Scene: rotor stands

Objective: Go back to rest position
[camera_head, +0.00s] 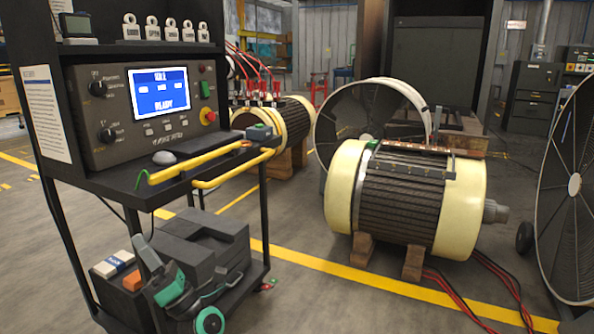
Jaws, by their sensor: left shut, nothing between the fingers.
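My left gripper (147,254) is low at the left of the head view, in front of the cart's lower shelf. Its fingers are shut with nothing between them. The teal and grey parts behind the fingers run down to the bottom edge of the picture. It overlaps the dark boxes on the lower shelf, and I cannot tell the gap between them. My right gripper is not in view.
The test cart (118,190) with a lit screen (160,93) and yellow rails stands close on the left. A large rotor (400,196) rests on wooden blocks at centre right. A round mesh guard (572,190) stands at right.

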